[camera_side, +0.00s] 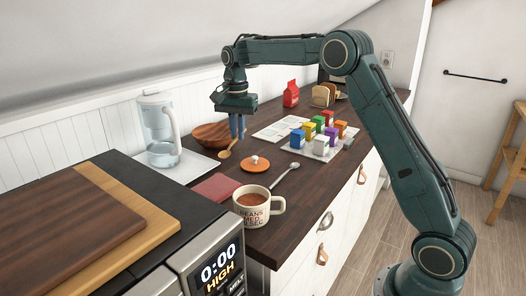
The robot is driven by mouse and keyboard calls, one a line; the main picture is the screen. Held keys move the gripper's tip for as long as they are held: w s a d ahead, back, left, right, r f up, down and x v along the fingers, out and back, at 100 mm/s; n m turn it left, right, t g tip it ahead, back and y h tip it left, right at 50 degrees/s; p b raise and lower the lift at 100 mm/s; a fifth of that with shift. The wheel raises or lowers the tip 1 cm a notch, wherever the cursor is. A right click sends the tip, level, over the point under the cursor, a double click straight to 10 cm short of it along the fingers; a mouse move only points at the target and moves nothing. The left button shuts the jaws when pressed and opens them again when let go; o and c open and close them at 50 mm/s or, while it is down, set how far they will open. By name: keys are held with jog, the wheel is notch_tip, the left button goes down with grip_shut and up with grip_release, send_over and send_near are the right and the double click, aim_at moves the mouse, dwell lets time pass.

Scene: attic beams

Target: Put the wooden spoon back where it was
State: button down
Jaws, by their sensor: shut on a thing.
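My gripper (237,136) points down over the dark counter and is shut on the wooden spoon (225,154). The spoon's light brown bowl end shows just below and left of the fingertips. The rest of its handle is hidden by the fingers or too small to make out. I cannot tell whether the spoon touches the counter. A brown wooden bowl (205,138) sits just left of the gripper.
A water pitcher (160,130) stands on a pale tray (192,170) at left. Near the gripper are an orange lid (255,165), a metal spoon (284,179), a red cloth or book (215,188) and a full mug (252,210). Several coloured boxes (320,143) stand to the right.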

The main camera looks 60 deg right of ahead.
jog(key=s+d+r+m, duration=0.2)
jog(key=s+d+r, duration=0.1)
jog(key=s+d, duration=0.65)
jog(key=m, duration=0.2)
send_over(316, 180)
notch_tip(316, 180, down, 13)
jog(key=shift+s+f, duration=0.1)
jog(key=shift+f, duration=0.1)
jog(key=shift+f, duration=0.1)
jog(key=shift+f, duration=2.05)
jog(key=c, duration=1.5)
grip_release()
jog(key=shift+f, duration=0.1)
